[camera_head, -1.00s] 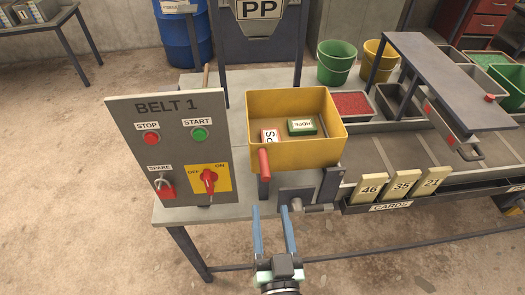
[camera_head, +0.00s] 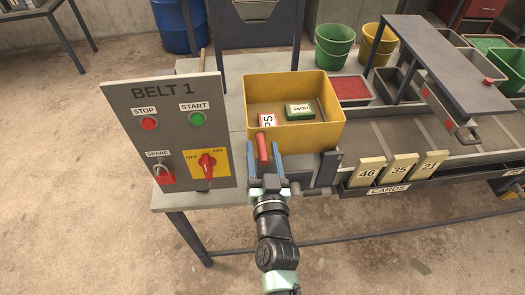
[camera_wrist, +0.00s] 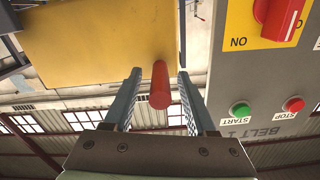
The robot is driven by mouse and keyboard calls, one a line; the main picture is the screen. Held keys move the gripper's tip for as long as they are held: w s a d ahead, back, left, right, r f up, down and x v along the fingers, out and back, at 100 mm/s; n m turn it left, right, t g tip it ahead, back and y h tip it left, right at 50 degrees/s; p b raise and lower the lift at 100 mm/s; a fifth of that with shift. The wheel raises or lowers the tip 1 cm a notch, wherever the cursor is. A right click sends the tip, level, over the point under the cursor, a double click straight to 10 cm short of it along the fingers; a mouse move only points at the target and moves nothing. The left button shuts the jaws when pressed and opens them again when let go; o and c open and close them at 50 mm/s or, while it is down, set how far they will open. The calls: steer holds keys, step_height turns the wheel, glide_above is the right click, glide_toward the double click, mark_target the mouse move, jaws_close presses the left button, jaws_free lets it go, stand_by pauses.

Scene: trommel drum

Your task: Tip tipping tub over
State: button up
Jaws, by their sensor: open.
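The yellow tipping tub (camera_head: 318,135) stands upright at the near edge of the table. A white block (camera_head: 267,119) and a green block (camera_head: 299,110) lie inside it. Its red handle (camera_head: 262,148) sticks out at the front left; the handle also shows in the wrist view (camera_wrist: 160,86). My gripper (camera_head: 265,163) is open, with one blue finger on each side of the handle. In the wrist view the handle's end lies between the two fingers, with gaps visible on both sides.
The grey BELT 1 panel (camera_head: 165,105) stands close on the left, with its red rotary switch (camera_head: 207,162). Numbered cards (camera_head: 401,168) stand in a holder at the right. A dark raised shelf (camera_head: 455,65) and several bins are further right.

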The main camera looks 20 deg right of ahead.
steer(key=shift+w, duration=0.2)
jaws_close()
stand_by(1.4)
